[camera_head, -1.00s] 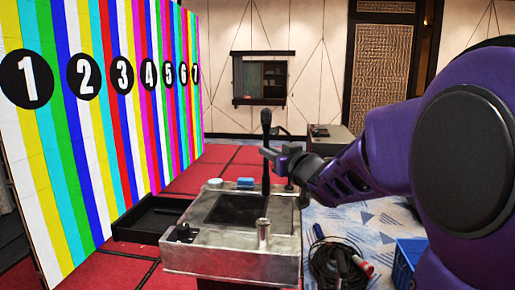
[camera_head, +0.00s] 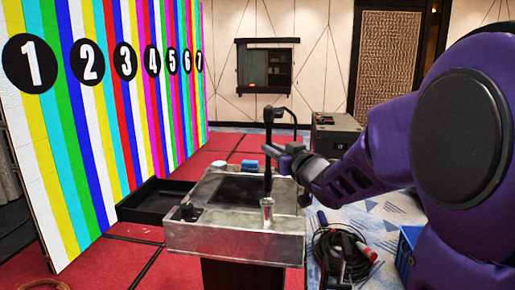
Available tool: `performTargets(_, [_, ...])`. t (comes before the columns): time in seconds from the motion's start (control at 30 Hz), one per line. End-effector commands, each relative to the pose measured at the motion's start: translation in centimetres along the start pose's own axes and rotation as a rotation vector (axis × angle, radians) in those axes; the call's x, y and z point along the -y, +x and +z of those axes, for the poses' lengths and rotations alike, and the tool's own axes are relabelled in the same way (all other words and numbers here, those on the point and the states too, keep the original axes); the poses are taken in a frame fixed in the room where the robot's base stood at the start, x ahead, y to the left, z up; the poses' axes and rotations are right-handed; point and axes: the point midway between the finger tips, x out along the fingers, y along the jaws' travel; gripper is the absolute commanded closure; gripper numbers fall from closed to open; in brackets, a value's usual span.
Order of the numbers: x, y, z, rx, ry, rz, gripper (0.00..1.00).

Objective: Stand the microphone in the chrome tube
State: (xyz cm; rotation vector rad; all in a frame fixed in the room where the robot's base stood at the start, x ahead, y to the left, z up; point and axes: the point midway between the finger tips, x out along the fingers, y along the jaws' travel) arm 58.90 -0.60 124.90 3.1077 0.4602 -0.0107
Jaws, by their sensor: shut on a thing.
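The microphone (camera_head: 267,180) is a thin black upright stick with a dark head at its top. My gripper (camera_head: 272,152) is shut on its shaft and holds it above the console. The chrome tube (camera_head: 267,214) is a short shiny upright cylinder at the console's near right part. The microphone's lower end lines up with the tube's top in this view. I cannot tell whether it is inside the tube, touching it or just behind it.
A striped video wall (camera_head: 100,110) stands at left. Coiled cable (camera_head: 340,255) and a blue crate (camera_head: 408,250) lie at right.

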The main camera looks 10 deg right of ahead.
Motion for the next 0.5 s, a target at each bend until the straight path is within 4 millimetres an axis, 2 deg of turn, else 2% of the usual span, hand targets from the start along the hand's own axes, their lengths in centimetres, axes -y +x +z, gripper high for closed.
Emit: performTargets(0.5, [0.0, 0.0, 4.0, -0.001, 0.000, 0.000, 1.00])
